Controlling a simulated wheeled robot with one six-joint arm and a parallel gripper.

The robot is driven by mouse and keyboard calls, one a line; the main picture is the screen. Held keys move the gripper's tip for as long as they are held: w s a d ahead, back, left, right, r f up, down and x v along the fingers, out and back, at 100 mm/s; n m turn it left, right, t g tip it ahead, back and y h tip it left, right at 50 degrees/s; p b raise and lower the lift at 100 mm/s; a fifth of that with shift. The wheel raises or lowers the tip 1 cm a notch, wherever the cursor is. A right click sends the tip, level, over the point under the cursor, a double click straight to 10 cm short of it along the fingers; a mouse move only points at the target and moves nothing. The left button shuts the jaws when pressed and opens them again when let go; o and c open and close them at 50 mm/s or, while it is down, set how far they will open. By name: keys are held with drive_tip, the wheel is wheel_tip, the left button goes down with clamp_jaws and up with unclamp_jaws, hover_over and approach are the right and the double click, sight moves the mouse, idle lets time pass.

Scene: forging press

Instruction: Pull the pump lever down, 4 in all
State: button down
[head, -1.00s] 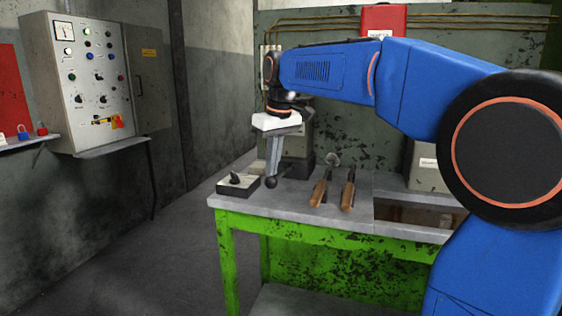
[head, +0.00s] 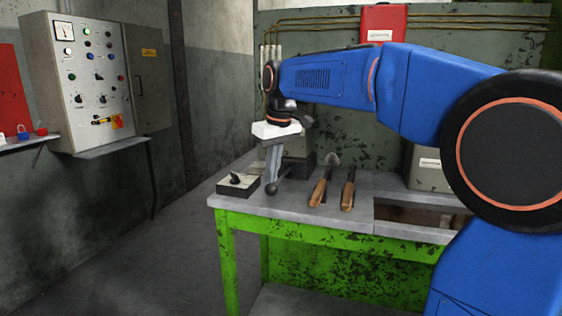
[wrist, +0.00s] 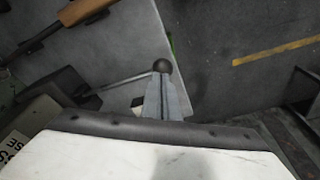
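The pump lever is a thin rod with a dark ball knob (head: 271,188) at its end. The knob hangs low over the front left of the workbench in the head view. In the wrist view the rod (wrist: 122,79) runs from the dark pump block at left to the knob (wrist: 162,65). My gripper (head: 271,181) points down from above, its grey fingers close together at the knob end. In the wrist view the fingertips (wrist: 161,80) meet right at the knob and appear closed on the lever. The exact contact is partly hidden by the fingers.
Two wooden-handled tools (head: 320,188) lie to the right, beside an opening in the bench top. A control cabinet (head: 88,80) hangs on the left wall.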

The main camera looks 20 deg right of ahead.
wheel_tip(320, 180, up, 9)
drive_tip(key=w+d, duration=0.1)
drive_tip(key=shift+w+r, duration=0.2)
drive_tip(key=shift+w, duration=0.1)
idle(0.4)
idle(0.5)
drive_tip(key=shift+s+a+f, duration=0.15)
drive_tip(key=shift+s+f, duration=0.1)
drive_tip(key=shift+f, duration=1.1)
drive_tip(key=shift+s+a+f, duration=0.15)
drive_tip(key=shift+s+f, duration=0.1)
drive_tip(key=shift+f, duration=1.15)
drive_tip(key=shift+s+a+f, duration=0.15)
drive_tip(key=shift+s+f, duration=0.1)
drive_tip(key=shift+f, duration=1.1)
drive_tip(key=shift+f, duration=0.8)
wheel_tip(320, 180, up, 10)
drive_tip(key=w+d, duration=0.1)
drive_tip(key=shift+w, duration=0.25)
drive_tip(key=shift+s+f, duration=0.1)
